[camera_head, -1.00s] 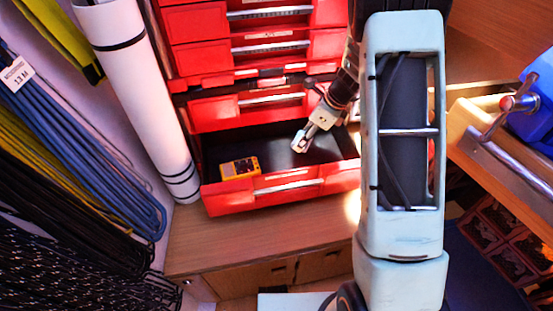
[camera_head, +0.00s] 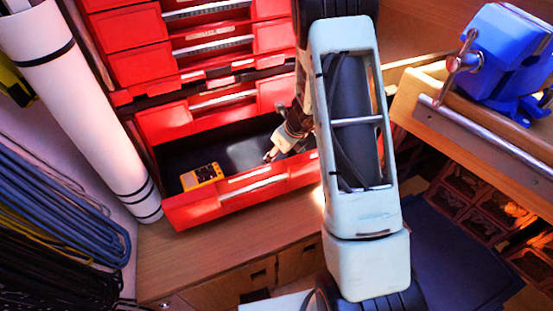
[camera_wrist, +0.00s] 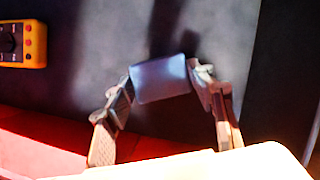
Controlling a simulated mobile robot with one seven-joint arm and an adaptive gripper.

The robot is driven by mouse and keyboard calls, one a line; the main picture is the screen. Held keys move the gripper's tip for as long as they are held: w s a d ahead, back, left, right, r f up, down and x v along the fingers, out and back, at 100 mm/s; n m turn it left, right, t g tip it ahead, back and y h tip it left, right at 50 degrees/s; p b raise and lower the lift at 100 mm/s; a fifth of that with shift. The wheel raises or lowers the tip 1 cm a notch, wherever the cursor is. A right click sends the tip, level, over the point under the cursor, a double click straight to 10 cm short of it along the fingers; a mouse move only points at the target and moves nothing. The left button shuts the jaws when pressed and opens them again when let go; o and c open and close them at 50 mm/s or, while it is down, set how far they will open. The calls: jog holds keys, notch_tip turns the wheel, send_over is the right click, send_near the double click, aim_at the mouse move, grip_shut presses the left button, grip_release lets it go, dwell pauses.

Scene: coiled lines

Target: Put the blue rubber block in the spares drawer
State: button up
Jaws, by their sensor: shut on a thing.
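My gripper (camera_head: 272,156) is inside the open red drawer (camera_head: 240,191), toward its right side. In the wrist view my gripper (camera_wrist: 162,88) is shut on the blue rubber block (camera_wrist: 161,79), with a finger on each side of it. Beneath the block is the grey drawer floor (camera_wrist: 215,35). I cannot tell whether the block touches the floor or is just above it. In the head view the block is too small or hidden to make out.
A yellow multimeter (camera_head: 201,177) lies in the left part of the drawer, and shows at the wrist view's upper left (camera_wrist: 24,43). Shut red drawers (camera_head: 215,45) rise behind. A white roll (camera_head: 85,110) stands left. A blue vise (camera_head: 503,60) sits on the right bench.

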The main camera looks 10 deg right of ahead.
jog(key=shift+f, duration=0.4)
jog(key=shift+f, duration=0.15)
jog(key=o, duration=1.2)
jog(key=shift+o, duration=0.2)
jog(key=p+v, duration=0.4)
jog(key=v, duration=0.8)
jog(key=shift+s, duration=0.1)
